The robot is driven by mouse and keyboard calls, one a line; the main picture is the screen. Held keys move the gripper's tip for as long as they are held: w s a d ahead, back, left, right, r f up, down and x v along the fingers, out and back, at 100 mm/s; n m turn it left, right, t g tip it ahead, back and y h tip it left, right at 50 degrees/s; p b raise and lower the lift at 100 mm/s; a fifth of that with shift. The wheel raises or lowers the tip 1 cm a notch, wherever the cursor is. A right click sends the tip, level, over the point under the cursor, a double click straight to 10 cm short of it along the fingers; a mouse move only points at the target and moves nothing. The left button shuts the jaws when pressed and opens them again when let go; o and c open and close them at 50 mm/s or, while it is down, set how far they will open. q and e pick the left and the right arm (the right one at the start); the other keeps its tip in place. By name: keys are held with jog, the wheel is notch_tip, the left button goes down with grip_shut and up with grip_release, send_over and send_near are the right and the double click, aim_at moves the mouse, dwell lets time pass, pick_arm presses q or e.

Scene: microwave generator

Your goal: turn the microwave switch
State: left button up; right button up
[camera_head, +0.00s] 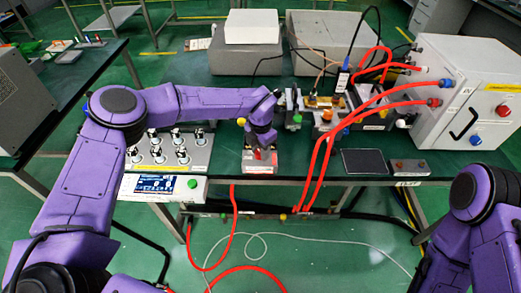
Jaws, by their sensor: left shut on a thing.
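My left gripper (262,149) reaches in from the left and points down over a small grey box (262,170) with a red part on top, at the front edge of the dark green table. Its fingers are shut on that red part (260,157), which they partly hide. A large white cabinet (475,90) stands at the right, with a black handle, a blue knob (475,140) and a red knob (503,111) on its front. Which part is the microwave switch is not clear from this view. My right arm shows at the lower right, with its gripper out of view.
A panel with several black-and-white knobs (174,150) stands left of the small box, above a white unit with a screen (164,187). Red hoses (330,135) run from the cabinet across the table. A flat dark plate (365,162) lies right of the box.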

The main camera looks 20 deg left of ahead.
pick_arm(q)
jog(key=o, duration=1)
jog(key=shift+r, duration=0.15)
notch_tip(320, 180, up, 10)
jog(key=shift+r+b, duration=0.2)
jog(key=shift+b, duration=1.05)
